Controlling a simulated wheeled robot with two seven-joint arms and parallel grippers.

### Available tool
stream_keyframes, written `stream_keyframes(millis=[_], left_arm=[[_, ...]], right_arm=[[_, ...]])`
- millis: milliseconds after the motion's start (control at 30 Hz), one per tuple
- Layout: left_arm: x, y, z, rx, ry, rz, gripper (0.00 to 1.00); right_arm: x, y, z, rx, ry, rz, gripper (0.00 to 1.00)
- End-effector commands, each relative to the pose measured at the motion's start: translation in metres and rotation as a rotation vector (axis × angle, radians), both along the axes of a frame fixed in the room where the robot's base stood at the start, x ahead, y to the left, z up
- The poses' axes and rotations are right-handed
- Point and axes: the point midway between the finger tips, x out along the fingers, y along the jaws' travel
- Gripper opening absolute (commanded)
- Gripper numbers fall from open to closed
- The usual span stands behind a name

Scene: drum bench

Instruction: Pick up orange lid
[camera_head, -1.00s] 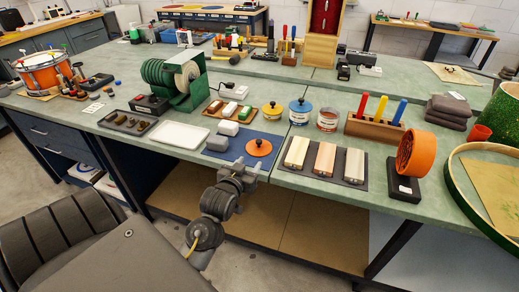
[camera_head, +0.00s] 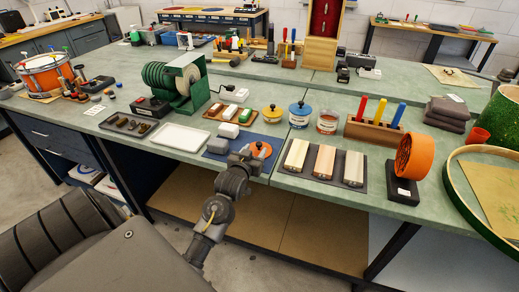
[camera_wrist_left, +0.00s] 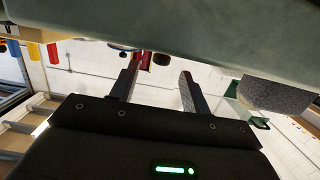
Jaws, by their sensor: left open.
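The orange lid (camera_head: 262,150), a round disc with a small knob, lies on the blue mat (camera_head: 222,155) near the bench's front edge. My left gripper (camera_head: 246,157) is at the lid's near left side in the head view and hides part of it. I cannot tell whether it touches the lid. In the left wrist view its two fingers (camera_wrist_left: 158,80) stand apart with nothing held between them. I cannot make out the lid in that view. My right gripper is not in view.
A grey block (camera_head: 217,146) lies on the mat left of the lid. Jars with a yellow lid (camera_head: 271,114) and a blue lid (camera_head: 299,112), and a lidless tin (camera_head: 327,122), stand behind. A white tray (camera_head: 180,137) is left; wooden blocks (camera_head: 325,162) lie right.

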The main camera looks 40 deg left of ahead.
Motion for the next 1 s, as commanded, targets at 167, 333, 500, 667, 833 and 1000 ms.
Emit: stream_keyframes(millis=[167,333,500,667,833,1000], left_arm=[[0.023,0.009,-0.004,-0.001,-0.001,0.000,0.47],[0.029,0.012,-0.006,-0.001,0.000,0.001,0.47],[0.029,0.012,-0.006,0.000,-0.001,0.001,0.46],[0.029,0.011,-0.006,0.000,0.000,0.001,0.25],[0.029,0.011,-0.006,0.000,0.000,0.000,0.03],[0.029,0.011,-0.006,0.000,-0.001,0.000,0.00]], right_arm=[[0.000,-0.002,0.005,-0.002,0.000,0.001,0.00],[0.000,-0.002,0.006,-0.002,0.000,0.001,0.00],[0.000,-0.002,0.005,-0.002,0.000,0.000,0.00],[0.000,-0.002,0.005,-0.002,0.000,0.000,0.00],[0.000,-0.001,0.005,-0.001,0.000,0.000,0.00],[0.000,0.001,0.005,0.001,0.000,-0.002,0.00]])
